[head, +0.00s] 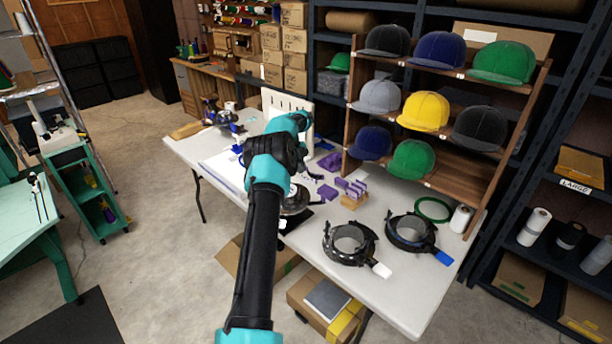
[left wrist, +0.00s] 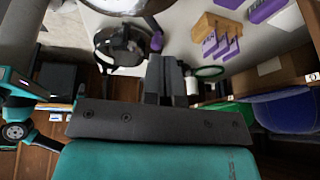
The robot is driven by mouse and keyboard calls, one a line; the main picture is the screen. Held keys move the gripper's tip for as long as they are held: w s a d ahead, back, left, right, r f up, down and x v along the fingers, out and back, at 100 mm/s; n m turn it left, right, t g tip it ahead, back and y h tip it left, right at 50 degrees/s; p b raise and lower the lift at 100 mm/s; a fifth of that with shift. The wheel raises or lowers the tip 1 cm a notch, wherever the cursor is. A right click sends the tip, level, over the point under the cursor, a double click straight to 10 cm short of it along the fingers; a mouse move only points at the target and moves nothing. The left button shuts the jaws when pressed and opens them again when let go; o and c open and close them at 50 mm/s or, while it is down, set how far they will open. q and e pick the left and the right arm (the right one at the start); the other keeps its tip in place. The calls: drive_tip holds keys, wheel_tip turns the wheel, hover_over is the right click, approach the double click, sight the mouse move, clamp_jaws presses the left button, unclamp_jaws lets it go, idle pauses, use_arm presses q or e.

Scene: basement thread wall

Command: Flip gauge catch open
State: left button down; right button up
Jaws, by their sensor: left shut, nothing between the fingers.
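My left arm reaches over the white table. Its gripper is shut and empty; the dark fingers (left wrist: 165,68) show pressed together in the left wrist view. A round silver metal piece (head: 297,198) on a dark base, possibly the gauge, stands on the table, partly hidden behind my left arm in the head view. Its silver edge (left wrist: 112,5) also shows at the top of the left wrist view, apart from the fingertips in the picture. I cannot make out the catch or whether it is open. My right gripper is not in view.
Two black round cap frames, one with a white tab (head: 349,243) and one with a blue tab (head: 409,232), lie on the table (head: 388,294). A green ring (head: 433,209), white spool (head: 460,219) and purple pieces (head: 328,192) are nearby. A cap rack (head: 462,178) stands at the back.

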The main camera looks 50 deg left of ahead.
use_arm(q)
drive_tip(key=x, duration=0.8)
drive_tip(key=shift+w+d+f, duration=0.2)
drive_tip(key=shift+w+d, duration=0.1)
drive_tip(key=shift+d, duration=0.45)
drive_tip(key=shift+w+d+f, duration=0.1)
drive_tip(key=shift+w+d, duration=0.1)
drive_tip(key=shift+d, duration=0.5)
drive_tip(key=shift+w+d+f, duration=0.1)
drive_tip(key=shift+w+d, duration=0.1)
drive_tip(key=shift+d, duration=0.45)
